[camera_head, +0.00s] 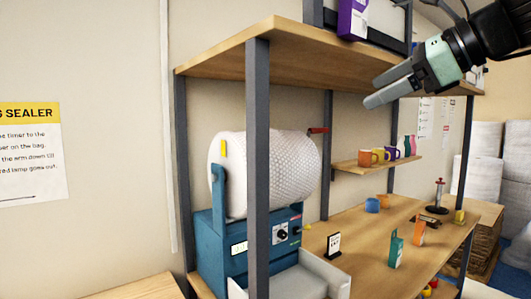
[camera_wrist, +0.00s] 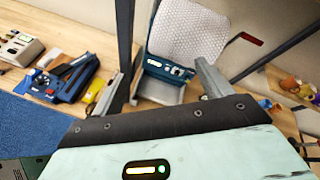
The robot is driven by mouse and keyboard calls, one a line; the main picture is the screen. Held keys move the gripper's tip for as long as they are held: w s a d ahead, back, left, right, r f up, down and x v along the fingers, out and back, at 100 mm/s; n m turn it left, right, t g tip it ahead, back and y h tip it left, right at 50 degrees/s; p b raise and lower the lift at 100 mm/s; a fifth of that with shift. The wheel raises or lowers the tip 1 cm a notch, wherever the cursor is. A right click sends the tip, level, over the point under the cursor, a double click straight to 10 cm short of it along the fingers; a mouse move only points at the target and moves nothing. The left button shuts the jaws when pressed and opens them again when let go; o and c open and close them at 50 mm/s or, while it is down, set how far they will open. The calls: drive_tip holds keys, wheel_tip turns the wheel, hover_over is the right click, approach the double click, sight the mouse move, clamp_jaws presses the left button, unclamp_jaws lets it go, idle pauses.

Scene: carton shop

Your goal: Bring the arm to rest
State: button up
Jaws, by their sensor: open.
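My gripper (camera_head: 375,91) is at the upper right of the head view, raised in front of the shelf unit. Its two grey fingers point left and hold nothing. In the wrist view my gripper (camera_wrist: 165,78) has its fingers spread wide apart, with empty space between them. Beyond the fingers, well apart from them, is a blue machine (camera_wrist: 170,68) with a white bubble-wrap roll (camera_wrist: 190,30). In the head view the arm comes in from the top right corner.
A shelf unit with a wooden top board (camera_head: 290,50) and grey posts (camera_head: 257,170) stands close by. A purple box (camera_head: 352,18) is on top. Mugs (camera_head: 367,158) line a small shelf. The bench (camera_head: 365,245) holds small cartons. A blue sealer (camera_wrist: 65,80) shows at wrist-view left.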

drive_tip(key=s+a+f+n+g+h, duration=0.1)
drive_tip(key=s+a+f+n+g, duration=0.2)
drive_tip(key=f, duration=0.5)
drive_tip(key=s+a+f+n+g+h, duration=0.1)
drive_tip(key=s+a+f+n, duration=0.2)
drive_tip(key=f+n, duration=0.3)
drive_tip(key=s+a+f+n+g+h, duration=0.1)
drive_tip(key=s+a+f+n+g, duration=0.2)
drive_tip(key=f, duration=0.6)
drive_tip(key=s+d+f+n+g+h, duration=0.2)
drive_tip(key=s+f+n+h, duration=0.3)
drive_tip(key=s+f+n, duration=1)
drive_tip(key=shift+s+d+f+n+h, duration=0.35)
drive_tip(key=shift+f+n, duration=0.3)
drive_tip(key=shift+n, duration=0.45)
drive_tip(key=shift+w+d, duration=0.1)
